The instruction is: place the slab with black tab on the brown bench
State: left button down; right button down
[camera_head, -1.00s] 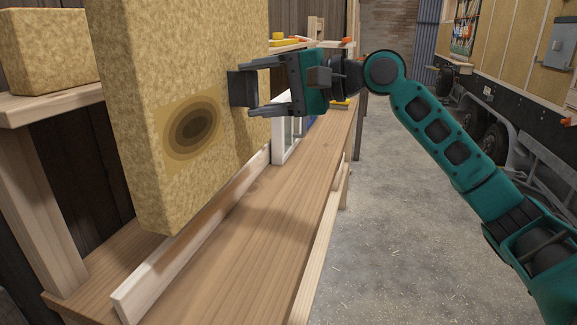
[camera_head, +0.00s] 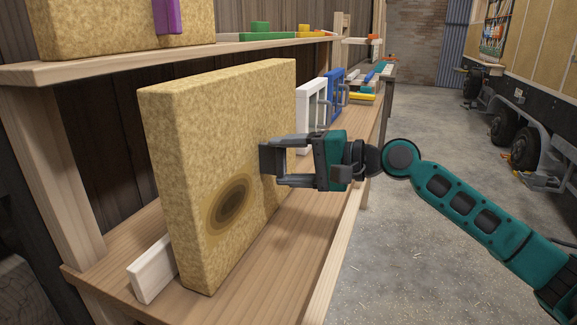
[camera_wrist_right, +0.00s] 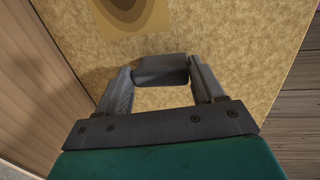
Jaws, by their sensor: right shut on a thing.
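The tan slab (camera_head: 215,130), with a dark oval ring patch on its face, stands upright over the brown bench (camera_head: 300,235). Its lower edge is at or just above the bench top, in front of the white rail (camera_head: 152,268); I cannot tell whether it touches. My right gripper (camera_head: 280,163) reaches in from the right and is shut on the black tab (camera_head: 268,158) on the slab's face. In the right wrist view the tab (camera_wrist_right: 162,70) sits between the fingers against the slab (camera_wrist_right: 230,55). My left gripper is not in view.
An upper shelf (camera_head: 110,68) above the bench holds another tan slab (camera_head: 110,25) with a purple part. White (camera_head: 312,100) and blue (camera_head: 334,95) frames stand farther along the bench. The bench's right front part is clear, and open floor lies to the right.

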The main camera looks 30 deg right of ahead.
jog(key=shift+f, duration=0.1)
jog(key=c, duration=0.5)
grip_release()
jog(key=o, duration=0.4)
